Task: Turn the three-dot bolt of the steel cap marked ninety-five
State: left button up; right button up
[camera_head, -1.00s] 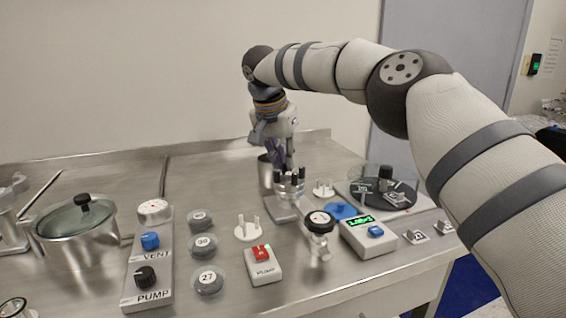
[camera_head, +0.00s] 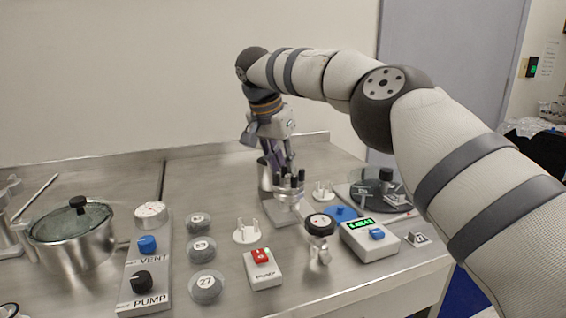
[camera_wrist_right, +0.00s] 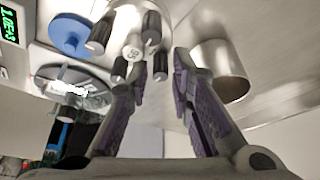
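The steel cap (camera_head: 287,196) stands on a steel fitting right of the table's middle, with several upright black-topped bolts. In the right wrist view the cap (camera_wrist_right: 133,40) has a small round number label that looks like 93 or 95. Dot marks on the bolts are too small to read. My right gripper (camera_head: 284,166) reaches down at the cap from behind. In its wrist view the purple-padded fingers (camera_wrist_right: 165,62) are spread, with one black bolt (camera_wrist_right: 160,67) seen between their tips. Contact cannot be told. My left gripper is not in view.
A steel cup (camera_wrist_right: 222,68) stands close beside the fingers. A black-knobbed valve (camera_head: 320,226), a gauge box (camera_head: 370,240) and a blue disc (camera_head: 341,212) lie right of the cap. A white pronged piece (camera_head: 246,234) and a red-switch box (camera_head: 263,270) stand to the left.

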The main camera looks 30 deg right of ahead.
jog(key=shift+r, duration=0.1)
jog(key=v, duration=0.7)
jog(key=shift+s+a+r, duration=0.1)
